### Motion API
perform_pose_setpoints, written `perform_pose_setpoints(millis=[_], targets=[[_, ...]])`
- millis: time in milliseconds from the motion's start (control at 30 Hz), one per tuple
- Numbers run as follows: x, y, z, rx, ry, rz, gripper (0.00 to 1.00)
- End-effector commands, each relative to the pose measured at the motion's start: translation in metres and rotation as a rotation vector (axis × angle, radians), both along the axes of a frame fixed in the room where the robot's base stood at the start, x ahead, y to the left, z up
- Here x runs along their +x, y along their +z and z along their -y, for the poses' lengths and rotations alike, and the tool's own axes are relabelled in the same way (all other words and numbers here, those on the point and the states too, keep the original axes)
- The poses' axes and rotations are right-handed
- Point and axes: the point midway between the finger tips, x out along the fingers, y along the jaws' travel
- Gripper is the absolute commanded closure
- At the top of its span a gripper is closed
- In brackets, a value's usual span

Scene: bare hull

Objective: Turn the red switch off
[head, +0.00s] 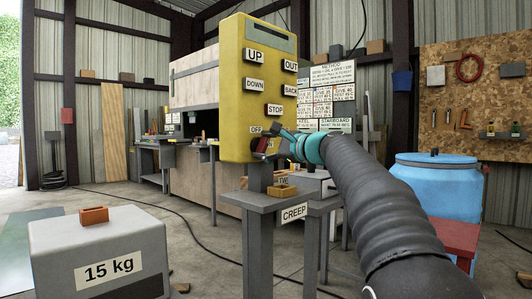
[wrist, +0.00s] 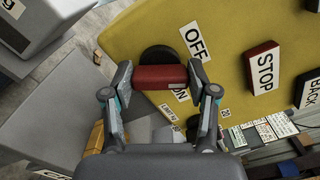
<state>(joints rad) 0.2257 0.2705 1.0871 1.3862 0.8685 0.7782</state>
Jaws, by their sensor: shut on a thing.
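The red switch (head: 260,145) is a short red handle low on the front of a yellow control panel (head: 232,75). In the wrist view its red handle (wrist: 160,77) lies crosswise between my fingertips, with a dark round base (wrist: 158,56) behind it. My gripper (head: 270,146) is shut on the handle, one finger at each end. An OFF label (wrist: 195,41) and a partly covered ON label (wrist: 177,96) sit beside the handle. I cannot tell which label the handle points to.
The panel's STOP button (wrist: 263,69) is close to my right finger in the wrist view. A CREEP stand (head: 292,213) is below the panel. A grey 15 kg block (head: 100,255) is at front left, and a blue barrel (head: 435,185) at right.

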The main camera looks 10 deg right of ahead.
Motion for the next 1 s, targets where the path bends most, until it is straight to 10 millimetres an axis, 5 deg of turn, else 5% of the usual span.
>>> perform_pose_setpoints(millis=[500,1000], targets=[[0.0000,-0.0019,0.0002,-0.322,-0.003,0.234,0.77],[0.0001,-0.0009,0.0000,-0.415,-0.002,0.301,0.77]])
